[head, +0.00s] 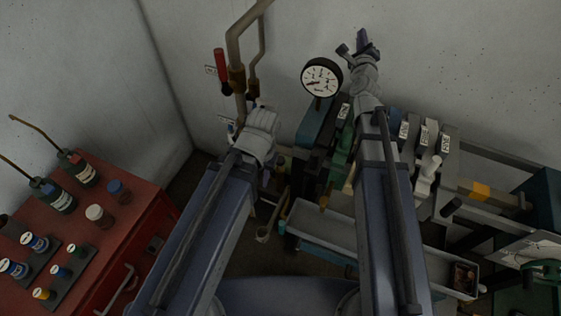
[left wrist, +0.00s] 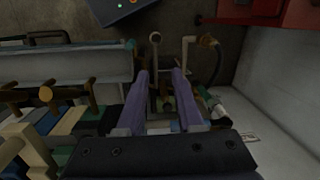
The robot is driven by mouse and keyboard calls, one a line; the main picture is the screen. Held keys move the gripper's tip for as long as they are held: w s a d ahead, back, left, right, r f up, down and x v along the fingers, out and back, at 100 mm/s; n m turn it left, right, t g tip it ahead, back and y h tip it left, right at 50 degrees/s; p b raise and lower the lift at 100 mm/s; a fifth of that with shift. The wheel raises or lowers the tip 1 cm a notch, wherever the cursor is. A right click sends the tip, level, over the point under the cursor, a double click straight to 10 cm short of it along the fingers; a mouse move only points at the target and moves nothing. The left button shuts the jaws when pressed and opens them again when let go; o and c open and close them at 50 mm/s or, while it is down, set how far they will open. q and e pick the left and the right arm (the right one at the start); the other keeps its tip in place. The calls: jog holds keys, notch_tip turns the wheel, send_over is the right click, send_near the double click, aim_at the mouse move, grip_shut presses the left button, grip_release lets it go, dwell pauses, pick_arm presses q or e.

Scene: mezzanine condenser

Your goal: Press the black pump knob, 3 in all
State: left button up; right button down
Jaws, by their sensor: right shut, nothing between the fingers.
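I cannot tell for certain which part is the black pump knob. A black cylindrical knob (head: 451,206) shows at the right of the machine in the head view, and a dark cylinder (head: 10,226) stands at the left edge on the red cabinet. My left gripper (head: 266,155) points down beside the pipes, its fingers mostly hidden in the head view. In the left wrist view its two purple fingers (left wrist: 161,75) are apart with nothing gripped, above pipes and fittings. My right gripper (head: 364,40) is shut and empty, raised near the wall right of the gauge.
A round pressure gauge (head: 321,80) stands above the row of tagged valve blocks. Copper pipes with a red lever (head: 221,72) run up the wall. The red cabinet (head: 150,212) holds bottles and capped jars. A long grey trough (head: 325,232) lies below the valves.

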pick_arm(q)
grip_shut()
dwell(1.4)
